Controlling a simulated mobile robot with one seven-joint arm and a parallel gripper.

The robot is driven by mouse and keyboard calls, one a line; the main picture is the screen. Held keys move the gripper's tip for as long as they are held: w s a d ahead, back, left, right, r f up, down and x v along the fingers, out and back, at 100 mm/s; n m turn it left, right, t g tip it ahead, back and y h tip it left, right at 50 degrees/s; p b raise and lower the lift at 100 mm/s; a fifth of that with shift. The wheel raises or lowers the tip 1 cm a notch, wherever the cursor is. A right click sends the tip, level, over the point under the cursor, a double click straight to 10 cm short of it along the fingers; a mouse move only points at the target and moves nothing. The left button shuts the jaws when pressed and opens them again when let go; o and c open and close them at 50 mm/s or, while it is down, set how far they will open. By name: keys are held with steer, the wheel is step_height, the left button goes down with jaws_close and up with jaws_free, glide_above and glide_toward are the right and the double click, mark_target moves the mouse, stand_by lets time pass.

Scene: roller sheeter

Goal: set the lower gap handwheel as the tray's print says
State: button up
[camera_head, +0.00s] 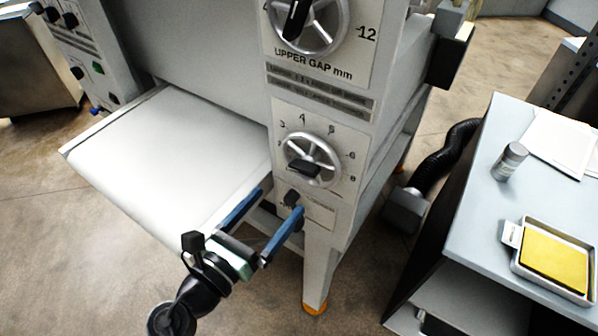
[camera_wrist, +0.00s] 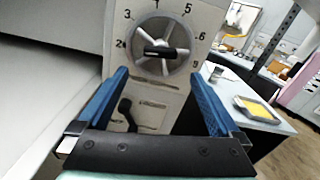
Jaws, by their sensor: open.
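The lower gap handwheel (camera_head: 310,159) is a grey spoked wheel with a black grip on the machine's front panel, ringed by printed numbers. In the wrist view the handwheel (camera_wrist: 160,47) is ahead, its black grip lying about level and reaching right. My gripper (camera_head: 281,213) is open and empty, its blue fingers just below the wheel and apart from it. In the wrist view the fingers (camera_wrist: 160,85) frame the panel under the wheel. The tray (camera_head: 553,258) holds a yellow slab on the side table, with a white tag (camera_head: 511,234) whose print is too small to read.
The upper gap handwheel (camera_head: 308,20) sits above on the same panel. A small black lever (camera_wrist: 126,110) is below the lower wheel, between my fingers in view. A white conveyor bed (camera_head: 170,150) lies left. The side table (camera_head: 480,185) also bears a grey canister (camera_head: 510,161) and papers.

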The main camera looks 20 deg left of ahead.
mark_target(301, 174)
steer(key=w, duration=0.3)
steer(key=w+d, duration=0.1)
steer(key=w, duration=0.1)
steer(key=w+p, duration=0.1)
steer(key=w, duration=0.2)
steer(key=shift+w+d, duration=0.35)
steer(key=c, duration=1.3)
